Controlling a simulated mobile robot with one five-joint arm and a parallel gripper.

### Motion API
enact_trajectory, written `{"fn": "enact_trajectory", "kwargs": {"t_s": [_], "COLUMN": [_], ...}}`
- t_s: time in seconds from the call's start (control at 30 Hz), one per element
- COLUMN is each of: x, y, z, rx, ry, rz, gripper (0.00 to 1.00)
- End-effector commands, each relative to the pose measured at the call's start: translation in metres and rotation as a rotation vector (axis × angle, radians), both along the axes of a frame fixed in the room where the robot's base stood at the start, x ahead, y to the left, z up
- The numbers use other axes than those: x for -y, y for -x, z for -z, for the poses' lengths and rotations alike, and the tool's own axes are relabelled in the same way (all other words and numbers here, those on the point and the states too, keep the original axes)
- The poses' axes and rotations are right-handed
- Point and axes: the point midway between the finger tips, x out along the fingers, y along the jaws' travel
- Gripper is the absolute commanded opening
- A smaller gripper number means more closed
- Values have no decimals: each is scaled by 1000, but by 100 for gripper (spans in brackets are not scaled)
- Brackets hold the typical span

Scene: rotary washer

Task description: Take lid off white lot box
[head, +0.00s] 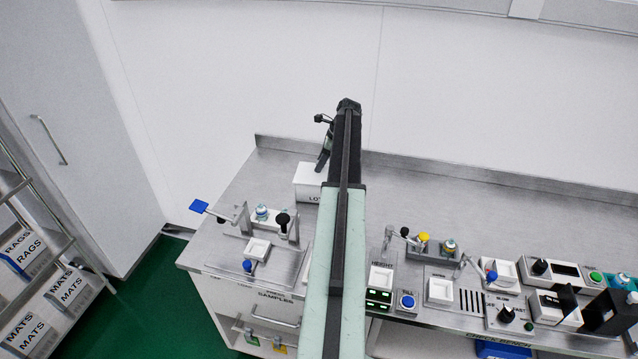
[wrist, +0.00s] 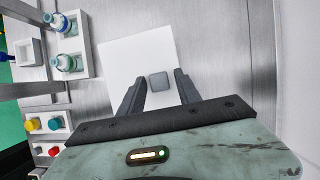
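The white lot box (head: 309,182) stands on the steel counter in the head view, partly hidden behind my arm. In the wrist view its white lid (wrist: 127,58) fills the middle, with a small grey square knob (wrist: 159,82) on it. My gripper (wrist: 158,82) is open, with one dark finger on each side of the knob and a gap to both. In the head view my gripper (head: 323,160) is over the box, mostly hidden by my arm. I cannot tell how high the fingertips are above the lid.
The steel counter (head: 440,190) is clear to the right of the box, with a raised back edge along the wall. A white holder with vials (head: 262,213) stands at front left. Control panels and levers line the front right. In the wrist view, vials (wrist: 64,62) show left of the box.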

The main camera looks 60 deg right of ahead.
Motion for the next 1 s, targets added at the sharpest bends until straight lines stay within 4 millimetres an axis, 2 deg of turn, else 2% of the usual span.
{"fn": "enact_trajectory", "kwargs": {"t_s": [0.17, 0.27, 0.3, 0.33, 0.67, 0.87, 1.0], "x": [0, 0, 0, 0, 1, 1, 1], "y": [0, 0, 0, 0, 1, 1, 1], "z": [-1, -1, -1, -1, -3, -20, -40], "rx": [0, 0, 0, 0, 0, 0, 0], "ry": [0, 0, 0, 0, 0, 0, 0], "rz": [0, 1, 1, 1, 1, 2, 2], "gripper": [40, 15, 4, 0, 0, 0, 0]}}
